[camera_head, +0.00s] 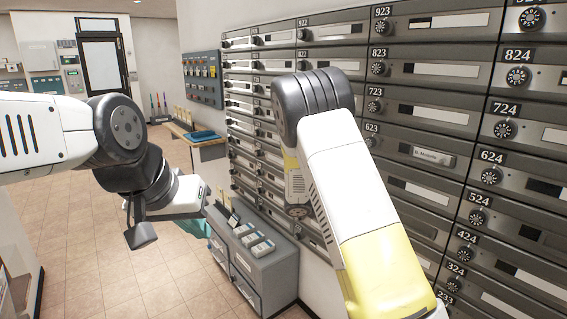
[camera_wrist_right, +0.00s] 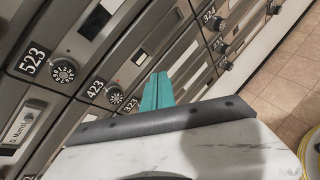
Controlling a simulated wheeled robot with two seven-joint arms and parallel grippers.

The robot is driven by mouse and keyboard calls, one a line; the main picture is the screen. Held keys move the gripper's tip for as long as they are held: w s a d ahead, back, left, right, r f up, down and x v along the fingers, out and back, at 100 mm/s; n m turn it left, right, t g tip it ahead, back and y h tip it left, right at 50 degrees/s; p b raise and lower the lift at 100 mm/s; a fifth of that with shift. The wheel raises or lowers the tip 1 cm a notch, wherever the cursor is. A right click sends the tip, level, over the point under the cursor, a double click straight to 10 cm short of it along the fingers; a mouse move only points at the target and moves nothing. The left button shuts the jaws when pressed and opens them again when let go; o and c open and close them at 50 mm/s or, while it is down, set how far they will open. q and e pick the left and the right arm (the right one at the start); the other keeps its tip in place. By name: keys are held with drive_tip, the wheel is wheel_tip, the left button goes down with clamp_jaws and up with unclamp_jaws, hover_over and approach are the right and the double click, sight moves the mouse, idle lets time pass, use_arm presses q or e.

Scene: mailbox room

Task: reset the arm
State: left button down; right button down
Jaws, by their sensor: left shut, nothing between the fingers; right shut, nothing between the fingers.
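My left arm comes in from the left in the head view, bent down at its dark wrist joint. Its left gripper (camera_head: 196,229) shows teal fingers low beside the wrist, partly hidden by it, shut and empty. My right arm rises from the bottom right and bends down at a dark joint, in front of the mailbox wall (camera_head: 420,110). Its gripper is hidden behind the arm there. In the right wrist view the right gripper (camera_wrist_right: 157,91) has its teal fingers together with nothing between them, in front of the mailboxes numbered 423 and 323.
A grey cabinet (camera_head: 275,262) with small boxes on top stands against the wall below the mailboxes. A wooden shelf (camera_head: 208,152) with a blue tray (camera_head: 203,136) is farther back. The tiled floor (camera_head: 95,265) is open at the left, towards a dark-framed door (camera_head: 103,75).

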drive_tip(key=s+a+r+m+y, duration=0.3)
drive_tip(key=s+r+m+y, duration=0.1)
drive_tip(key=s, duration=0.5)
drive_tip(key=s+a+r+m+t+y, duration=0.1)
drive_tip(key=s+a+r+m+y, duration=0.3)
drive_tip(key=s, duration=0.6)
drive_tip(key=s+a+r+m+t+y, duration=0.1)
drive_tip(key=s+a+r+m+y, duration=0.2)
drive_tip(key=s+r+m+y, duration=0.3)
drive_tip(key=s+r+m, duration=0.2)
drive_tip(key=s+r, duration=0.1)
drive_tip(key=s, duration=0.1)
drive_tip(key=shift+a+r, duration=0.3)
drive_tip(key=shift+r, duration=0.05)
